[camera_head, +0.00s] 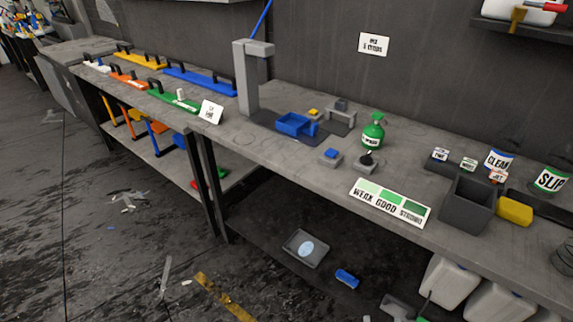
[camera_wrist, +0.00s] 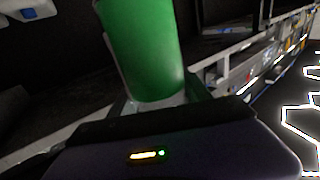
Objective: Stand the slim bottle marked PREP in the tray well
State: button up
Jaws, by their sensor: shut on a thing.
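In the wrist view my gripper (camera_wrist: 155,98) is shut on a green cylindrical bottle (camera_wrist: 143,45), which leans slightly in the picture. No label shows on the side facing the camera, so I cannot read whether it says PREP. Its top is out of frame. My gripper and the held bottle do not show in the head view. A dark shallow tray (camera_head: 290,242) with a pale round spot lies on the lower shelf; I cannot tell whether it is the tray with the well.
A green trigger bottle (camera_head: 372,134) stands on the bench (camera_head: 300,155), its label too small to read. Nearby are a WEAK GOOD STRONG card (camera_head: 390,203), a dark open bin (camera_head: 467,207), a yellow block (camera_head: 514,210), and CLEAN (camera_head: 497,161) and SLIP (camera_head: 550,180) tubs.

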aim_at(299, 124)
jog(key=i+j, duration=0.2)
jog(key=j, duration=0.2)
jog(key=i+j, duration=0.2)
jog(key=j, duration=0.15)
jog(key=i+j, duration=0.2)
jog(key=j, duration=0.2)
jog(key=i+j, duration=0.15)
jog(key=j, duration=0.25)
jog(key=i+j, duration=0.2)
jog(key=j, duration=0.2)
